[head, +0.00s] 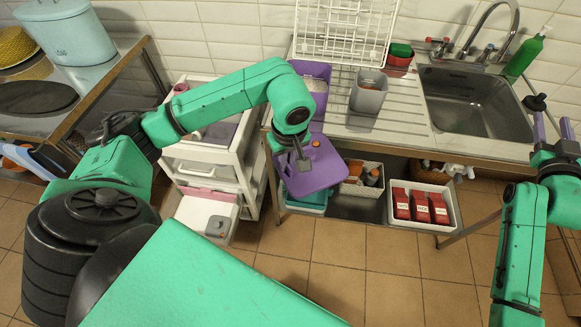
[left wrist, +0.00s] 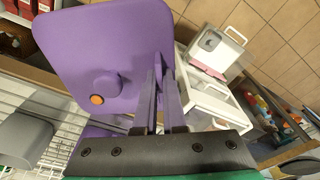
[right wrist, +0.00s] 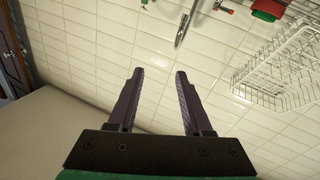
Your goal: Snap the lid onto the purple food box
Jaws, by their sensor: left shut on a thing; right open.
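The purple lid (head: 322,170), a flat square with an orange-tipped knob, hangs tilted in front of the counter's front edge. It also shows in the left wrist view (left wrist: 120,55). My left gripper (head: 302,160) is shut on it near its edge; its fingers also show in the left wrist view (left wrist: 165,95). The purple food box (head: 316,72) stands on the drainboard behind the lid, partly hidden by my left arm. Its contents are hard to make out. My right gripper (head: 562,130) is at the far right; the right wrist view (right wrist: 158,85) shows it open and empty.
A grey box (head: 368,95) stands right of the purple box on the drainboard (head: 405,115). A white wire rack (head: 340,25), red and green tubs (head: 398,60) and a sink (head: 475,100) lie beyond. A white drawer cart (head: 200,150) is at left, a bin of red packets (head: 452,210) below.

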